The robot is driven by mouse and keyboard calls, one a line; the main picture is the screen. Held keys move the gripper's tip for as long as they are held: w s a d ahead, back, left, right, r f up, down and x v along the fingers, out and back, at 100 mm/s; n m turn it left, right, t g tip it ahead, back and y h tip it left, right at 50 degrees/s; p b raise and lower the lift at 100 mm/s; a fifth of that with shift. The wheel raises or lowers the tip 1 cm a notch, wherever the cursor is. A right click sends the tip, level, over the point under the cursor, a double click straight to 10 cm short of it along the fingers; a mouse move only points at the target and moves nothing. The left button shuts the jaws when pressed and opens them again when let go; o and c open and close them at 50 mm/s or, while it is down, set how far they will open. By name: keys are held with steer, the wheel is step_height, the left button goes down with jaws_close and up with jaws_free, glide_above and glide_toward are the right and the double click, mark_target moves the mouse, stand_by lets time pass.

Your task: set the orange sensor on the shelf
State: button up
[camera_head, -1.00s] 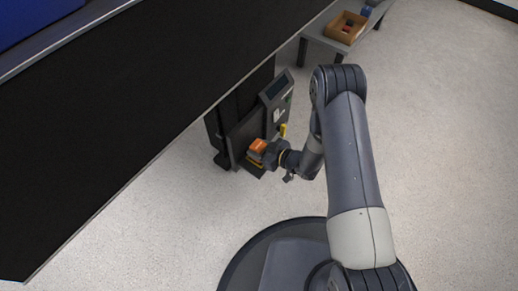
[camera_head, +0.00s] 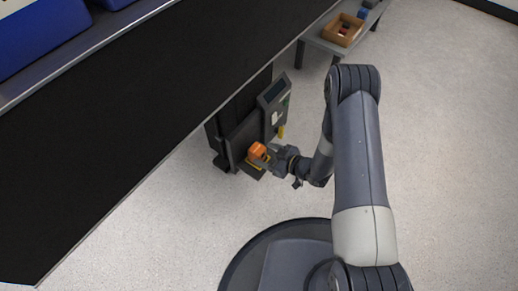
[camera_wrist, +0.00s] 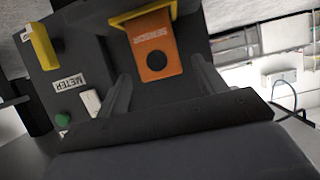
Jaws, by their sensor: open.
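The orange sensor (camera_head: 258,149), marked SENSOR with a dark round spot, is at the yellow-edged shelf (camera_head: 262,165) low on the dark instrument. In the wrist view the sensor (camera_wrist: 153,52) lies against the yellow edge (camera_wrist: 142,14), and its near end points toward my gripper. It looks seated there, though its underside is hidden. My gripper (camera_head: 272,156) is just right of the sensor. In the wrist view its two fingers (camera_wrist: 160,80) are spread wide, one on each side of the sensor's near end, with nothing clamped between them.
The instrument's panel (camera_head: 275,92) carries a METER label (camera_wrist: 69,82), a yellow part (camera_wrist: 42,46), a white switch (camera_wrist: 91,102) and a green button (camera_wrist: 62,119). A long black table (camera_head: 130,120) overhangs at left. A low bench with a cardboard box (camera_head: 343,30) stands behind. Floor at right is clear.

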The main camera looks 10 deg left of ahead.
mark_target(253, 146)
steer(key=p+v, duration=0.2)
steer(key=v, duration=0.5)
steer(key=shift+d, duration=0.15)
steer(key=b+x, duration=0.5)
steer(key=x, duration=0.7)
steer(key=shift+s+f, duration=0.1)
steer(key=shift+f, duration=0.1)
step_height(253, 146, up, 3)
steer(key=shift+f+p, duration=0.2)
steer(key=shift+p, duration=0.45)
steer(key=shift+r, duration=0.3)
